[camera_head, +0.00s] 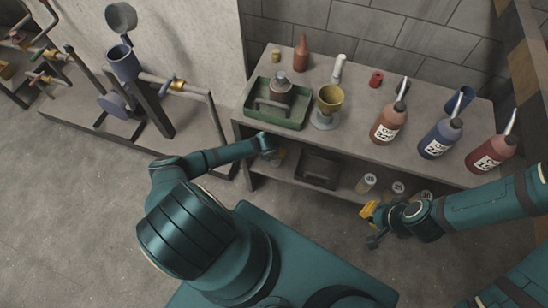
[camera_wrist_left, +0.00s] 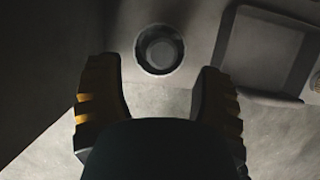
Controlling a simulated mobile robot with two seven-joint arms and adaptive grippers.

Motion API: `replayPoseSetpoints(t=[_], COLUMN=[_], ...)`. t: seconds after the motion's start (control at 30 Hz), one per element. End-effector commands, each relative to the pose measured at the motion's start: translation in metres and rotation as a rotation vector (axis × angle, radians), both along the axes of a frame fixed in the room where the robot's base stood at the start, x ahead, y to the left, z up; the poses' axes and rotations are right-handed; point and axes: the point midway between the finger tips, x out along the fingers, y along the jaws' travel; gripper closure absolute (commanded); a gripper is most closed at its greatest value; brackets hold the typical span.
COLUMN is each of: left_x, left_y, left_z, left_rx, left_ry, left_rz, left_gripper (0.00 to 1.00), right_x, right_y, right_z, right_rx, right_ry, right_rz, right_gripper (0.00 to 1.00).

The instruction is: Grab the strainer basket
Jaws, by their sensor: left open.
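A round, cup-like thing with a pale rim and dark inside (camera_wrist_left: 160,50) stands on the lower shelf in the left wrist view. It may be the strainer basket, but its mesh cannot be made out. My left gripper (camera_wrist_left: 158,78) is open, with its two fingers either side of this thing and nothing between them. In the head view my left gripper (camera_head: 272,154) reaches under the table top at the left end of the shelf and is mostly hidden. My right gripper (camera_head: 371,225) hangs in front of the shelf at the right, its fingers apart and empty.
A black tray (camera_head: 318,168) lies on the lower shelf beside the left gripper, with several jars (camera_head: 367,183) to its right. The table top (camera_head: 345,128) above holds a green tray (camera_head: 262,116), a yellow cup (camera_head: 329,97) and bottles. A blue pipe housing (camera_head: 122,62) stands at left.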

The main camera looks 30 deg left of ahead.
Motion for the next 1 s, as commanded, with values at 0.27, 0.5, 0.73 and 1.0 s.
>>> replayPoseSetpoints(t=[0.27, 0.5, 0.73, 1.0], left_x=[0.020, 0.021, 0.021, 0.021], left_y=[0.004, 0.005, 0.005, 0.005], left_z=[-0.027, -0.028, -0.028, -0.028], left_rx=[-0.002, -0.001, 0.000, 0.000], left_ry=[0.001, 0.000, 0.001, 0.000], left_rz=[0.001, 0.000, 0.000, 0.000], left_gripper=[0.33, 0.33, 0.91, 1.00], right_x=[0.003, 0.003, 0.003, 0.003], right_y=[0.000, 0.000, 0.000, -0.001], right_z=[-0.017, -0.016, -0.016, -0.016], right_rx=[-0.001, -0.001, -0.001, -0.001], right_ry=[-0.007, -0.009, -0.009, -0.008], right_rz=[-0.002, -0.002, -0.002, -0.002], right_gripper=[1.00, 1.00, 1.00, 1.00])
